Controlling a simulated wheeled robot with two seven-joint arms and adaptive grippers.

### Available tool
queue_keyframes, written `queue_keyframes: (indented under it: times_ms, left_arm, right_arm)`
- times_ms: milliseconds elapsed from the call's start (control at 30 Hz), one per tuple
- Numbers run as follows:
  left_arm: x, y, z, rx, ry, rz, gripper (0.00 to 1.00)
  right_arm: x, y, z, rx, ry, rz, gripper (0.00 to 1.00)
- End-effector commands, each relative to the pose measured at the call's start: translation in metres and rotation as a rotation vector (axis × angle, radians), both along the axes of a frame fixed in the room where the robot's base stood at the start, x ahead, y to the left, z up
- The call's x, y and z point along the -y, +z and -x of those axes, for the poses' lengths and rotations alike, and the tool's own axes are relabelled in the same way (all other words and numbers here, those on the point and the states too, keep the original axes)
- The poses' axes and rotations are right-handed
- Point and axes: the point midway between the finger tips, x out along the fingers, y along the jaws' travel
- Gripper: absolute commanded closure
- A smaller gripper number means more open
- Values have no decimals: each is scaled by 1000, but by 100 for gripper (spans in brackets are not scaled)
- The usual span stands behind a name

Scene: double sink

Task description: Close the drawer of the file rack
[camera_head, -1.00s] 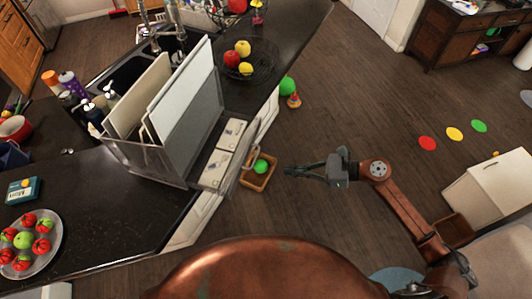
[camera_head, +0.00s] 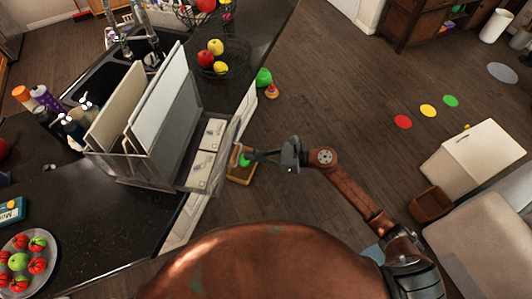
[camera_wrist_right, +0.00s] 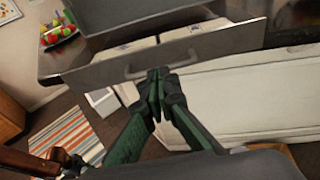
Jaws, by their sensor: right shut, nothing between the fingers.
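The file rack (camera_head: 142,170) stands on the dark counter with tall folders upright in it. Its drawer (camera_head: 207,158) is pulled out to the right, past the counter edge, with pale boxes or papers inside. The drawer front (camera_wrist_right: 180,54) and its thin bar handle show in the right wrist view. My right gripper (camera_head: 250,158) is shut and empty. Its fingertips (camera_wrist_right: 158,74) are close to the drawer front, just below the handle in that view; I cannot tell whether they touch.
A plate of fruit (camera_head: 10,284) and several bottles stand on the counter. A small wooden box (camera_head: 238,180) with a green ball is on the floor below the drawer. A white cabinet (camera_head: 470,160) stands at the right. Floor between is open.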

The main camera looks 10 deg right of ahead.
Motion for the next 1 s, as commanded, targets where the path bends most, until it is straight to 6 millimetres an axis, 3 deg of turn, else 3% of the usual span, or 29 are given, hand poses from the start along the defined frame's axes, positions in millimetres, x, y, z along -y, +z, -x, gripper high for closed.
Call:
queue_keyframes:
  times_ms: [200, 467, 500, 667, 1000]
  left_arm:
    - [0, 7, 0, 1, 0, 0, 60]
    - [0, 6, 0, 1, 0, 0, 60]
    - [5, 6, -1, 2, 0, 6, 60]
    - [0, 5, 0, 1, 0, 0, 60]
    - [0, -14, 0, 0, 0, 0, 60]
  right_arm:
    - [-13, -3, -4, -1, 0, 1, 100]
    - [-14, -5, -4, -1, -1, 1, 100]
    - [-7, -5, -4, -2, -3, 1, 100]
    - [-15, -5, -5, 0, -2, 0, 100]
    - [-66, -6, -21, 3, -1, 0, 100]
